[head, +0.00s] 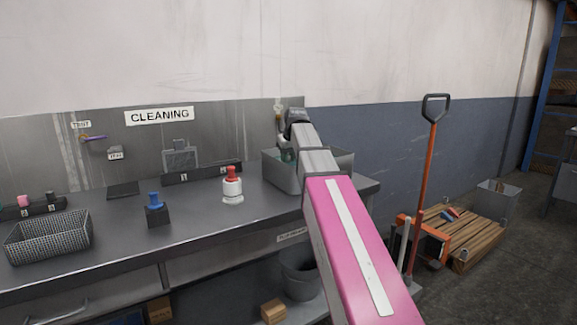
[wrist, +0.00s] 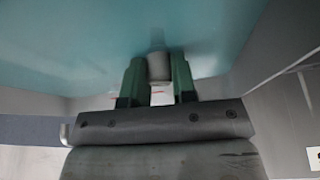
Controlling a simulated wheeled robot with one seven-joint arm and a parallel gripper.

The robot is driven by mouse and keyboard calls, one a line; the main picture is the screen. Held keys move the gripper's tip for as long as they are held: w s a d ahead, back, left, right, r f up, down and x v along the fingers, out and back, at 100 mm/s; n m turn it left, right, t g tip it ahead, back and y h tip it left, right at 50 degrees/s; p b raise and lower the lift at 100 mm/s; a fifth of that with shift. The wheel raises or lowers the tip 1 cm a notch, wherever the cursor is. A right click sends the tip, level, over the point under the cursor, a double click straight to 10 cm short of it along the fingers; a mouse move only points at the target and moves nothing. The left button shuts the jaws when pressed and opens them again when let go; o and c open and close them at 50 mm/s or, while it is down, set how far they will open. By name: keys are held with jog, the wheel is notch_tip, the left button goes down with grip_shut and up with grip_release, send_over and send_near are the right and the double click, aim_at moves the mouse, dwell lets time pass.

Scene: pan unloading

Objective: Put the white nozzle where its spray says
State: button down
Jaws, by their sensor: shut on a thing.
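My gripper (wrist: 159,84) has two green fingers shut on a small pale, whitish cylindrical piece, which I take for the white nozzle (wrist: 158,66). Beyond it in the wrist view is a smooth teal surface (wrist: 75,45) inside grey walls. In the head view my gripper (head: 287,156) reaches down into the grey metal basin (head: 338,160) at the right end of the counter; the nozzle does not show clearly there. I cannot tell whether the nozzle touches the teal surface. No spray is visible.
The counter bears a white bottle with red top (head: 232,190), a blue piece on a black block (head: 156,212), a wire basket (head: 48,240), a dark pad (head: 123,190) and numbered dark holders (head: 182,178). A CLEANING sign (head: 159,116) hangs behind. The counter's front middle is clear.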

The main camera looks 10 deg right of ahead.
aim_at(289, 159)
jog(key=shift+f, duration=1.6)
jog(key=c, duration=0.9)
grip_release()
jog(key=shift+f, duration=0.1)
jog(key=shift+c, duration=0.2)
jog(key=v, duration=1.2)
